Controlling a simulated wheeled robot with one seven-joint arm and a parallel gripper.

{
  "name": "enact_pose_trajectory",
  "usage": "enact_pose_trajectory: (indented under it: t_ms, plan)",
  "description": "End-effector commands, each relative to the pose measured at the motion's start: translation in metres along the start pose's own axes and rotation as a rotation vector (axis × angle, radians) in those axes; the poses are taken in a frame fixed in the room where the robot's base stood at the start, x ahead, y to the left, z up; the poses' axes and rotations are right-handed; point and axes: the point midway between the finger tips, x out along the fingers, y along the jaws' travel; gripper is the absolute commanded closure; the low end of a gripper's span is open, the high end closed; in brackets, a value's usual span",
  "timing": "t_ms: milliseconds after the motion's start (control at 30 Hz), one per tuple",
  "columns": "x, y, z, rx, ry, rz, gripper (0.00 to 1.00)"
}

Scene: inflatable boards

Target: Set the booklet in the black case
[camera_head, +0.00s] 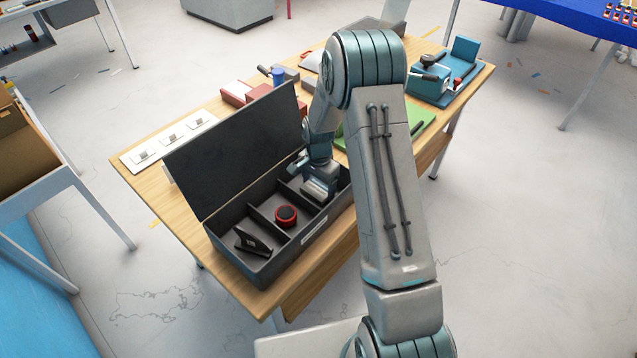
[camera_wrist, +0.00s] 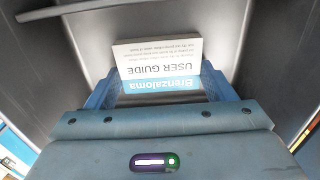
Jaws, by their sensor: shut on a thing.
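The black case (camera_head: 228,212) stands open on the wooden table, its lid (camera_head: 235,150) raised at the back left. Its tray is split by dividers. My gripper (camera_head: 318,188) reaches down into the right-hand part of the case. In the wrist view my gripper's blue fingers are shut on the booklet (camera_wrist: 158,62), a white and blue "USER GUIDE", with the grey walls of the case around it. I cannot tell whether the booklet touches the case floor. In the head view I cannot make out the booklet clearly at my gripper.
A red and black round thing (camera_head: 286,215) sits in the middle compartment and a small black thing (camera_head: 252,242) in the left one. A white panel (camera_head: 168,140), red boxes (camera_head: 237,94), a blue cup (camera_head: 278,76) and a teal device (camera_head: 430,80) are on the table (camera_head: 136,178).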

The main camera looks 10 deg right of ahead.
Motion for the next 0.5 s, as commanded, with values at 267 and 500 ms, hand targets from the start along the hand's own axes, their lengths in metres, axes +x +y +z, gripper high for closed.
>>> enact_pose_trajectory:
  t_ms: [267, 500]
  plan:
    - [0.0029, 0.0001, 0.0001, 0.0, 0.0, 0.001, 0.04]
    - [0.0028, 0.0002, 0.0002, 0.0, -0.001, 0.001, 0.02]
